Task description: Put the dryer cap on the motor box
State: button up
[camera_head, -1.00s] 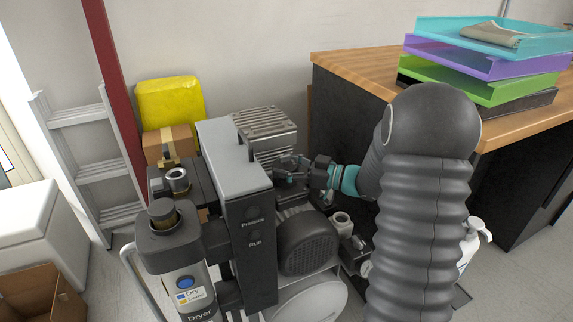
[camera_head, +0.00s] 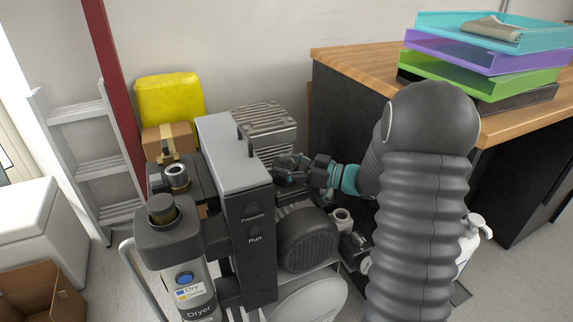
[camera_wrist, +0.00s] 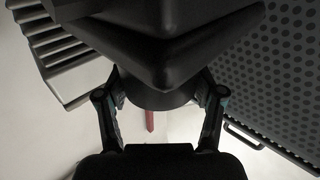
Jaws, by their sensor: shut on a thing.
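My gripper (camera_head: 289,171) is just right of the tall grey box marked Pressure and Run (camera_head: 252,240), in front of the grey finned box (camera_head: 268,128). I cannot tell which of these is the motor box. In the wrist view, my gripper's fingers (camera_wrist: 160,100) are shut on a black part (camera_wrist: 155,45), apparently the dryer cap. Its wide, angular body fills the top middle of that view, and its far side is hidden.
A round motor with a grille (camera_head: 308,240) lies below my gripper. A wood-topped desk (camera_head: 345,60) with stacked trays (camera_head: 485,55) is at the right. A ladder (camera_head: 90,140), yellow container (camera_head: 170,100) and cardboard box (camera_head: 40,295) are at the left.

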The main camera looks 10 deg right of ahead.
jog(key=shift+f, duration=0.3)
jog(key=o, duration=1.3)
jog(key=shift+s+f, duration=0.1)
